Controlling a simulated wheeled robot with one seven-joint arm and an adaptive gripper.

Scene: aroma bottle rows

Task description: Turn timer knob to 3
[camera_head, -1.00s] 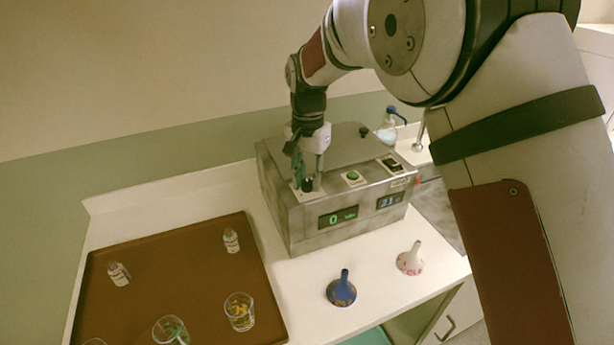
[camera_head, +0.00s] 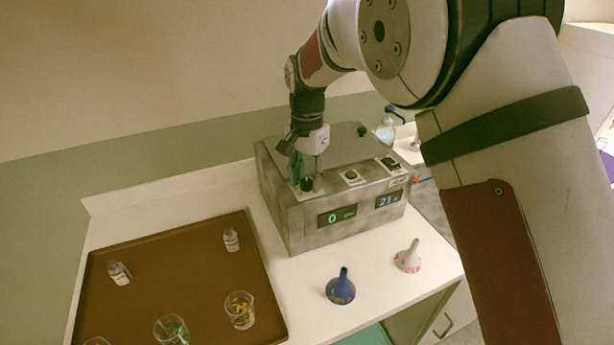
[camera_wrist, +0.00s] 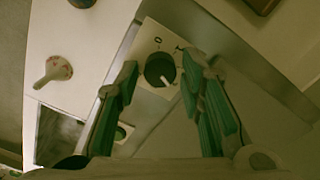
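The timer knob (camera_wrist: 160,70) is a dark round knob with a white pointer line, on a pale plate with printed marks, one of which looks like a 0. In the head view the knob (camera_head: 307,184) sits on the top left of a grey metal machine (camera_head: 340,232). The machine's left display (camera_head: 337,215) reads 0 in green; its right display (camera_head: 388,199) seems to read 21. My gripper (camera_wrist: 162,75) points down over the knob, its green-padded fingers open on either side of it. Gaps show between knob and fingers.
A green button (camera_head: 351,175) and a black switch (camera_head: 390,163) are on the machine's top, right of the knob. A brown tray (camera_head: 185,275) with bottles and glasses lies left.

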